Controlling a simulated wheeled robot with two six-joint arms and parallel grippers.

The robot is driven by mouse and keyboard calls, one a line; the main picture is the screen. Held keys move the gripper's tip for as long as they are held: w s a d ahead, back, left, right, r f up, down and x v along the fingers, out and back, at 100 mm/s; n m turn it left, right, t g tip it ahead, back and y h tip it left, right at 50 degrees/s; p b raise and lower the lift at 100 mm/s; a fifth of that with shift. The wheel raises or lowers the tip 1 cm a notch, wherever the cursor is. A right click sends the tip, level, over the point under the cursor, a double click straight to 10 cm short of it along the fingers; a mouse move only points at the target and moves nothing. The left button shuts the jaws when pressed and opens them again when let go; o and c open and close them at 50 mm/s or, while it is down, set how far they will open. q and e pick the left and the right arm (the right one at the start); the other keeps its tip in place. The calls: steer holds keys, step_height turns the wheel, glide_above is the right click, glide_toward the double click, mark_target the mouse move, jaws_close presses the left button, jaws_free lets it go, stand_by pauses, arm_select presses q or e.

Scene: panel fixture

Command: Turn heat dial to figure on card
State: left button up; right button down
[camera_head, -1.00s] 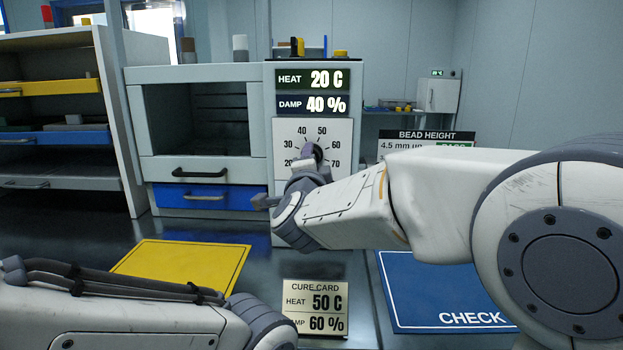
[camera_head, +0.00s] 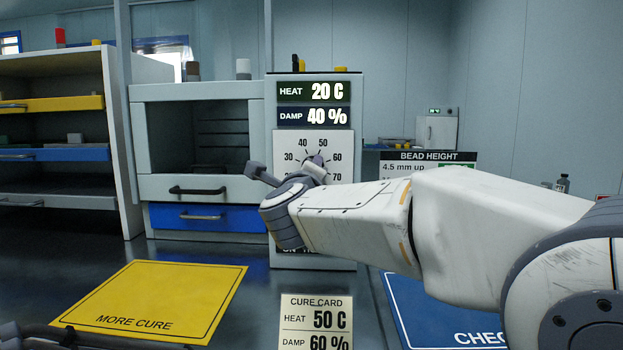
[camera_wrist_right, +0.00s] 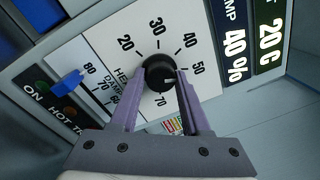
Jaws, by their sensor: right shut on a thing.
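The black heat dial (camera_wrist_right: 156,70) is on the white scale plate (camera_wrist_right: 105,48) of the panel. My right gripper (camera_wrist_right: 161,77) is shut on it, with one purple finger on each side. A white mark on the dial points right in the wrist view, below the 50; the finger hides part of the scale there. In the head view my gripper and wrist mostly cover the dial. The heat display (camera_head: 314,92) reads 20 C. The cure card (camera_head: 316,320) on the table reads heat 50 C, damp 60 %.
The damp display (camera_head: 314,116) reads 40 %. A blue slider knob (camera_wrist_right: 67,84) is beside the dial, near the ON lamp. A yellow mat (camera_head: 160,290) and a blue mat (camera_head: 430,310) lie on the table. A cabinet with a blue drawer (camera_head: 225,218) stands left of the panel.

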steer(key=shift+d+r+m, duration=0.15)
steer(key=shift+m, duration=0.15)
steer(key=shift+c, duration=1.8)
jaws_free()
steer(key=shift+w+f, duration=0.1)
steer(key=shift+f, duration=0.1)
steer(key=s, duration=1)
steer(key=shift+s+a+f, duration=0.25)
steer(key=shift+a+f, duration=0.05)
steer(key=shift+r, duration=0.1)
